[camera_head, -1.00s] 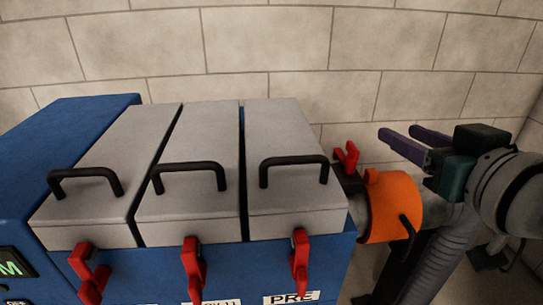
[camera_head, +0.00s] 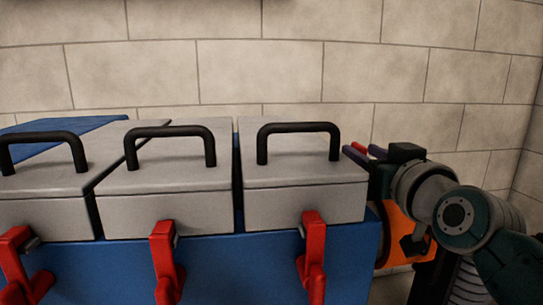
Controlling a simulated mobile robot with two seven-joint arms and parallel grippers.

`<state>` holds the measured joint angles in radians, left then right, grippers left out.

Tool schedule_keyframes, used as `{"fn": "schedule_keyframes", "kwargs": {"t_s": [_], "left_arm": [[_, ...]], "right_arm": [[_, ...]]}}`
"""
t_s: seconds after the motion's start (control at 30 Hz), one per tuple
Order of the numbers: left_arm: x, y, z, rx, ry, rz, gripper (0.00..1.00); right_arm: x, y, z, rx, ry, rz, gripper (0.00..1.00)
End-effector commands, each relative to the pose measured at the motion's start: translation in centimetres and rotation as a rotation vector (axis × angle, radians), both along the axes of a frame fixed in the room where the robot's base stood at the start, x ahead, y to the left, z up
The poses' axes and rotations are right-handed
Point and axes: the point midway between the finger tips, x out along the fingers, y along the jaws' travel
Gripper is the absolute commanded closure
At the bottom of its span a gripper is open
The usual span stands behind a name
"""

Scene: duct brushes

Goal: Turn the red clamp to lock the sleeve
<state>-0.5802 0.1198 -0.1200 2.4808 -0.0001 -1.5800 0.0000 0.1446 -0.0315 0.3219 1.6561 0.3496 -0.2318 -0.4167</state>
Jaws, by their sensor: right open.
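The red clamp (camera_head: 360,147) by the sleeve shows only as a small red tip, just past the right end of the blue unit. My right gripper (camera_head: 366,153) is open, with its purple fingers on either side of that tip. I cannot tell whether they touch it. The orange sleeve (camera_head: 394,236) is below the gripper, partly hidden by my right arm and the unit's corner. My left gripper is not in view.
The blue unit (camera_head: 345,262) has grey lids (camera_head: 305,200) with black handles (camera_head: 298,127) and red front latches (camera_head: 313,255). A ribbed grey duct (camera_head: 468,283) is at lower right. A block wall (camera_head: 260,70) stands behind.

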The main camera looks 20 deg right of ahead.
Motion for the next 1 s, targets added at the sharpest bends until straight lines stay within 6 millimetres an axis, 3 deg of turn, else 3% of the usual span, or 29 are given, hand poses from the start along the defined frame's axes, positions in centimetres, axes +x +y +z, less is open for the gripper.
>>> {"fn": "schedule_keyframes", "kwargs": {"t_s": [0.2, 0.57, 0.9, 1.0], "left_arm": [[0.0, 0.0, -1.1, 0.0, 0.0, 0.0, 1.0], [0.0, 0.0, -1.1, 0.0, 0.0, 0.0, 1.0], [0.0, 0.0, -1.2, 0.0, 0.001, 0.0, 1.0], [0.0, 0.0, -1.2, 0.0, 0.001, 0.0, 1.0]], "right_arm": [[2.1, -0.5, -0.1, 0.001, 0.0, -0.001, 0.55], [2.5, -0.6, 0.0, 0.0, 0.001, 0.0, 0.56], [2.5, -0.6, 0.0, 0.0, 0.001, 0.0, 0.94], [2.5, -0.6, 0.0, 0.0, 0.001, 0.0, 1.0]]}}
